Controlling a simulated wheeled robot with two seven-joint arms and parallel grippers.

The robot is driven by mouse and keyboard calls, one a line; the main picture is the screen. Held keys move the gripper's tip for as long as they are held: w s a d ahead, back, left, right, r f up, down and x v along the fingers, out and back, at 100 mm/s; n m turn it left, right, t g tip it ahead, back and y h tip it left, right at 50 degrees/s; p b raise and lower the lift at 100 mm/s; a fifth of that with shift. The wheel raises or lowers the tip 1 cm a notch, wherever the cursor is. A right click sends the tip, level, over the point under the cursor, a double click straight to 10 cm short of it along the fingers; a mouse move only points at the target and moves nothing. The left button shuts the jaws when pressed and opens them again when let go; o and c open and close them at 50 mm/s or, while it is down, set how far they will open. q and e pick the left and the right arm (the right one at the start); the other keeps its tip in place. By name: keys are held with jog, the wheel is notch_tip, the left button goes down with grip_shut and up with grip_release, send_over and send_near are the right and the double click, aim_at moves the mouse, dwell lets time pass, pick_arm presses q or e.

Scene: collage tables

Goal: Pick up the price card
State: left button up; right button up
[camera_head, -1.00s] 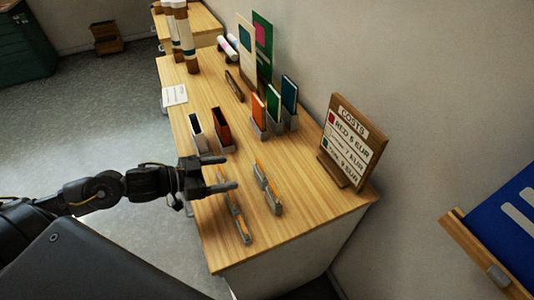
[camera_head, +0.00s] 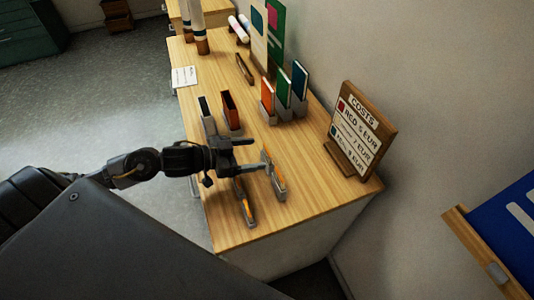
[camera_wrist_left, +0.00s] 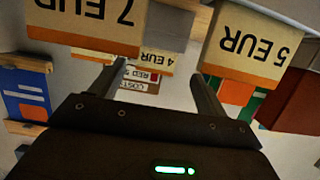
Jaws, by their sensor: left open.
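Several small price cards with orange edges stand in grey holders on the wooden table (camera_head: 310,205). In the head view one price card (camera_head: 244,202) is at the near left and another (camera_head: 276,178) at the right. In the left wrist view, upside down, a "7 EUR" card (camera_wrist_left: 85,22) is upper left, a "5 EUR" card (camera_wrist_left: 250,45) upper right, and a smaller "4 EUR" card (camera_wrist_left: 155,62) lies beyond, between the fingers. My left gripper (camera_head: 250,155) is open and empty above the cards, partly hiding the left row. My right gripper is out of view.
A wooden "COSTS" sign (camera_head: 361,130) stands at the right by the wall. Orange, green and blue books (camera_head: 284,88) stand upright behind the cards. The table's near right part is bare.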

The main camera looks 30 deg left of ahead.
aim_at(266, 153)
pick_arm(q)
jog(key=shift+w+d+r, duration=0.1)
jog(key=shift+w+d, duration=0.05)
jog(key=shift+d, duration=0.1)
jog(key=p+x, duration=0.2)
jog(key=x, duration=0.1)
jog(key=shift+w+d, duration=0.2)
jog(key=shift+d, duration=0.15)
jog(key=shift+w+d+f, duration=0.25)
jog(key=shift+w+d, duration=0.05)
jog(key=shift+d, duration=0.05)
jog(key=c, duration=1)
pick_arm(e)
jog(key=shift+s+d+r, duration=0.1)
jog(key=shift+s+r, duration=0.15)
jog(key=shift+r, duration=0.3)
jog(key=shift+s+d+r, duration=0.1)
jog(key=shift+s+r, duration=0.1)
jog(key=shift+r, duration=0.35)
